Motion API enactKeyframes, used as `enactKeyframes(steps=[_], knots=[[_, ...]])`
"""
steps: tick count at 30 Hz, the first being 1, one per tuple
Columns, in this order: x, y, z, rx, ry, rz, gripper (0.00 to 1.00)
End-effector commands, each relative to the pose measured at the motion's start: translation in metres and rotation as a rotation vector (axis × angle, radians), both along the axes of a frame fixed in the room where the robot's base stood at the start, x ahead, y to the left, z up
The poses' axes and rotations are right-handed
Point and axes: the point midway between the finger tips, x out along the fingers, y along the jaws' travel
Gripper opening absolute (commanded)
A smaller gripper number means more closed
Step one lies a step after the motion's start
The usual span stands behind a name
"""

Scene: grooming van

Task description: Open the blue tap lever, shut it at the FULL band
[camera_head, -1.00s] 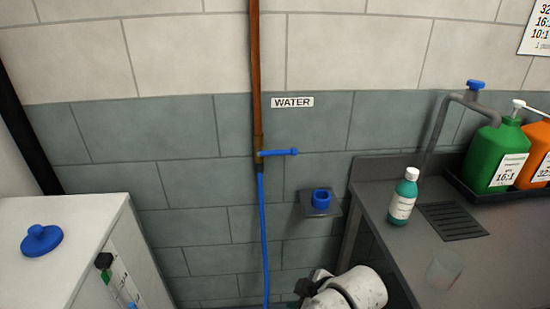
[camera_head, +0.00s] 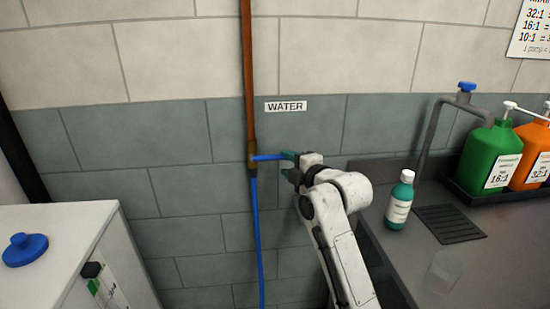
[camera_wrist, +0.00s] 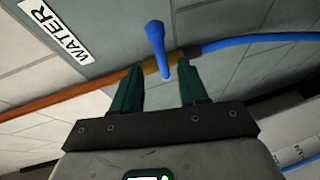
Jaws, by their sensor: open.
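The blue tap lever (camera_head: 268,157) sticks out level to the right from the brass valve (camera_head: 252,158), crosswise to the copper pipe (camera_head: 249,60). It also shows in the wrist view (camera_wrist: 155,38). My gripper (camera_head: 291,164) is at the lever's free end, its dark green fingers open. In the wrist view, my gripper (camera_wrist: 162,68) has the lever between and beyond its fingertips, with no clear contact. The white tank (camera_head: 60,225) at lower left has a gauge strip (camera_head: 103,285) with green on it. The strip is cut off by the frame and no FULL marking is readable.
A blue hose (camera_head: 257,230) runs down from the valve. A WATER sign (camera_head: 286,107) is above the lever. The grey counter (camera_head: 400,260) at right holds a teal bottle (camera_head: 399,201), a clear cup (camera_head: 442,271) and green (camera_head: 487,160) and orange jugs (camera_head: 530,158).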

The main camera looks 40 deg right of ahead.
Motion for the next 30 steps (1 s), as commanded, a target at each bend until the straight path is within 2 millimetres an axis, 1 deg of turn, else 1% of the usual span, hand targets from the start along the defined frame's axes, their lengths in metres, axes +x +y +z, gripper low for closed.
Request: enactKeyframes(steps=[1,6,9,13,18,27,30], knots=[[0.01,-0.002,-0.001,0.0,0.002,0.0,0.43],[0.038,-0.007,-0.006,0.002,0.003,0.001,0.43],[0.052,-0.01,-0.009,0.001,0.002,0.0,0.43],[0.064,-0.013,-0.012,0.001,0.002,0.0,0.43],[0.072,-0.014,-0.014,0.002,0.001,0.0,0.43],[0.073,-0.014,-0.014,0.002,0.002,0.0,0.43],[0.073,-0.014,-0.014,0.002,0.002,0.0,0.34]])
